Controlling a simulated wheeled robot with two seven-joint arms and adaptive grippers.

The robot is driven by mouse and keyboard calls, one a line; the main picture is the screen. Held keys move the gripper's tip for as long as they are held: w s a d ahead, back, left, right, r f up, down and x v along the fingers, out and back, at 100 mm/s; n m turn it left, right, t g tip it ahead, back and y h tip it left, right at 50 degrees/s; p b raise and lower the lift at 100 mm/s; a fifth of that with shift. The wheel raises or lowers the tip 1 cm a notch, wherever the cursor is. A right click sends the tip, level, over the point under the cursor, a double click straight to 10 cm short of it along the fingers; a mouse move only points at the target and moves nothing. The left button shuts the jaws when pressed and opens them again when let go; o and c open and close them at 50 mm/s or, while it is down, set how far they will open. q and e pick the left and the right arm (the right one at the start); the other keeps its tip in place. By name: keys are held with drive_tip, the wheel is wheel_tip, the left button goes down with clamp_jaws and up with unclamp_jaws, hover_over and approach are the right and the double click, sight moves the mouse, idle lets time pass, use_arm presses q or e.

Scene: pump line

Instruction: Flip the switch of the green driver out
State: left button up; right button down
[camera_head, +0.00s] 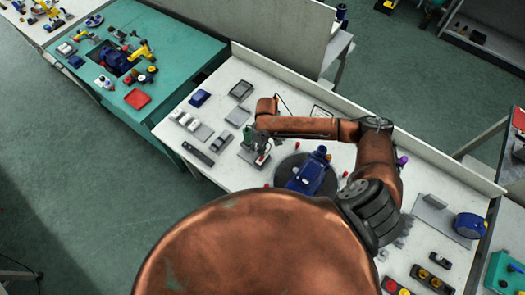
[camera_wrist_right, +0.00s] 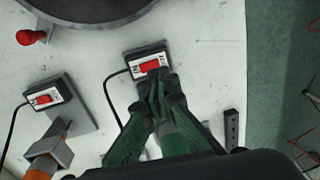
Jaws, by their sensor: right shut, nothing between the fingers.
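My right gripper (camera_wrist_right: 158,84) is shut and empty, its dark fingertips over the lower edge of a switch box. This box has a red rocker switch (camera_wrist_right: 150,68) on a white plate and a black cord; the fingertips appear close to the rocker, but contact cannot be told. A green cylindrical part (camera_wrist_right: 174,142) shows between the green finger links; whether it is the green driver is unclear. In the head view the right gripper (camera_head: 254,150) is low over the white bench, left of the round dark plate. My left gripper is not in view.
A similar switch box (camera_wrist_right: 46,98) stands left, near an orange-and-grey tool (camera_wrist_right: 50,148). A red knob (camera_wrist_right: 32,37) stands by the dark round plate (camera_wrist_right: 85,8). A blue pump (camera_head: 308,175) sits on that plate. Small parts lie left on the white bench (camera_head: 262,82).

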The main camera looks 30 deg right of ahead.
wheel_tip(320, 180, up, 8)
drive_tip(key=a, duration=0.1)
drive_tip(key=shift+s+a, duration=0.25)
drive_tip(key=shift+s, duration=0.1)
drive_tip(key=shift+s+f, duration=0.1)
drive_tip(key=shift+f, duration=0.05)
